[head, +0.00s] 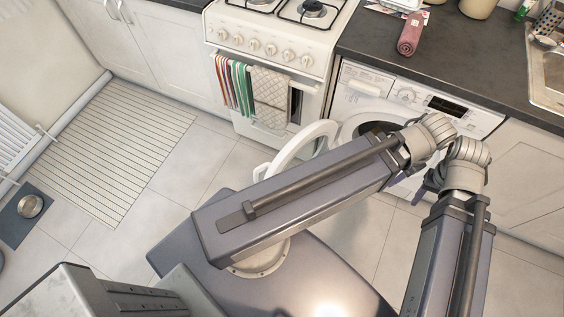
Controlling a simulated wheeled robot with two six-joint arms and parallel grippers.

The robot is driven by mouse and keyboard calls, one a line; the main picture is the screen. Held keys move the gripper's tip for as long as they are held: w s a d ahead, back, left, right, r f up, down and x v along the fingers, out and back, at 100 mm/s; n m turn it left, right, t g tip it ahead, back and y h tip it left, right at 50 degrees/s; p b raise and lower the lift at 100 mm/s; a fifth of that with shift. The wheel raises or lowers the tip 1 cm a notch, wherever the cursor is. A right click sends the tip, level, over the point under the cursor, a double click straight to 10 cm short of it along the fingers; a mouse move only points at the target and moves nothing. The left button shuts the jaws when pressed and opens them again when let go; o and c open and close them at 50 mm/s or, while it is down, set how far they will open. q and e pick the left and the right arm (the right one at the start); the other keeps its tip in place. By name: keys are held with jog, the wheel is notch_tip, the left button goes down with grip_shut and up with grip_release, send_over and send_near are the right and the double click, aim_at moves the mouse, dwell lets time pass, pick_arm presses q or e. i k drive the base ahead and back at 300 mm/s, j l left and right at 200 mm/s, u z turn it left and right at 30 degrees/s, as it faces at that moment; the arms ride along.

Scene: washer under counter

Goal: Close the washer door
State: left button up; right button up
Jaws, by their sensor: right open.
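The white washer (352,106) stands under the dark counter. Its round door (292,148) is swung open to the left, out in front of the stove. The dark drum opening shows in part behind my arm links. My arm crosses in front of the washer and hides the lower part of the door and much of the washer front. My right gripper (428,183) shows only in part below the wrist joints, in front of the washer. It is open, to the right of the door and apart from it. My left gripper does not show.
A white stove (271,45) with towels (270,92) on its rail stands left of the washer. A rolled pink cloth (411,34) lies on the counter (440,55). A slatted mat (118,150) lies on the left floor. Tiled floor is clear between mat and door.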

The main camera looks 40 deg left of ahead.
aim_at(330, 129)
jog(key=k+j+z, duration=0.1)
jog(key=j, duration=0.3)
jog(key=k+j+z, duration=0.15)
jog(key=j, duration=0.25)
jog(key=k+j+z, duration=0.1)
jog(key=k+j, duration=0.2)
jog(key=k+j+z, duration=0.1)
jog(key=j, duration=0.3)
jog(key=k+j+z, duration=0.1)
jog(key=j+z, duration=0.2)
jog(key=j, duration=0.85)
jog(key=i+j, duration=0.1)
jog(key=j, duration=0.2)
jog(key=i+j+z, duration=0.1)
jog(key=j, duration=0.2)
jog(key=k+j+u, duration=0.15)
jog(key=k+j, duration=0.35)
jog(key=k+j+u, duration=0.1)
jog(key=k+j, duration=0.4)
jog(key=j, duration=0.15)
